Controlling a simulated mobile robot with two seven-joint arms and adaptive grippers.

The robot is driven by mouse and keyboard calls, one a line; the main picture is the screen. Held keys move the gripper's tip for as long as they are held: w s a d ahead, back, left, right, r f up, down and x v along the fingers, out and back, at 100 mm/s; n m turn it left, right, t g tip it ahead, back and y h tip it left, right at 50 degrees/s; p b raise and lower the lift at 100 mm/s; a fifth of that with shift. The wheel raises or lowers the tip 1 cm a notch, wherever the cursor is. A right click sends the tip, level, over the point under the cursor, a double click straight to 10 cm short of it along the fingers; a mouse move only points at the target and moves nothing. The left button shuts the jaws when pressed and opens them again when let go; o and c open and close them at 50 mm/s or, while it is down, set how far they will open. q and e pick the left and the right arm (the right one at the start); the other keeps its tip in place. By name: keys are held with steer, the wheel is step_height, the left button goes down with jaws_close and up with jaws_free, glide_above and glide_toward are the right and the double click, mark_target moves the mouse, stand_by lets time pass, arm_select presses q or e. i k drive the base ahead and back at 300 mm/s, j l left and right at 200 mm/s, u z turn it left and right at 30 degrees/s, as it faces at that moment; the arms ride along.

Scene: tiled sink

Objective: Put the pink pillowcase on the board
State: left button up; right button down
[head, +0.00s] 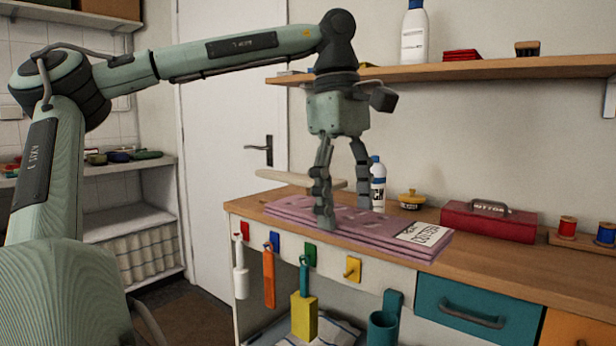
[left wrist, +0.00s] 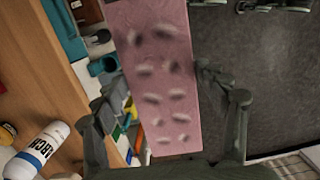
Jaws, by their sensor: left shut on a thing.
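The pink pillowcase (head: 290,212) is a flat folded stack with pale marks and a white printed label at its right end. In the head view it overlaps the counter's front edge. My left gripper (head: 344,215) points down with one finger on each side of it, shut on it. In the left wrist view the pillowcase (left wrist: 158,85) runs between the fingers (left wrist: 165,110), with the counter on one side and floor on the other. A pale, narrow board (head: 283,179) with a rounded end shows behind the gripper, partly hidden by its finger. My right gripper is not in view.
On the wooden counter (head: 480,258) stand a white bottle (head: 377,185), a yellow pot (head: 412,200), a red toolbox (head: 490,222) and thread spools (head: 568,229). Coloured hooks with hanging tools line the front. A wall shelf (head: 450,73) is above.

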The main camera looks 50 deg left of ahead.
mark_target(295, 175)
steer(key=k+j+z, duration=0.1)
steer(key=z, duration=1)
steer(key=k+j, duration=0.15)
steer(key=j, duration=0.3)
steer(key=k+j, duration=0.15)
steer(key=j, duration=0.3)
steer(key=k+j, duration=0.15)
steer(key=j, duration=0.3)
steer(key=k+j, duration=0.15)
steer(key=j, duration=0.3)
steer(key=k+j, duration=0.2)
steer(key=j, duration=0.25)
steer(key=k+j, duration=0.15)
steer(key=j, duration=0.3)
steer(key=k+j, duration=0.15)
steer(key=j, duration=0.3)
steer(key=k+j, duration=0.15)
steer(key=j, duration=0.7)
steer(key=i, duration=0.05)
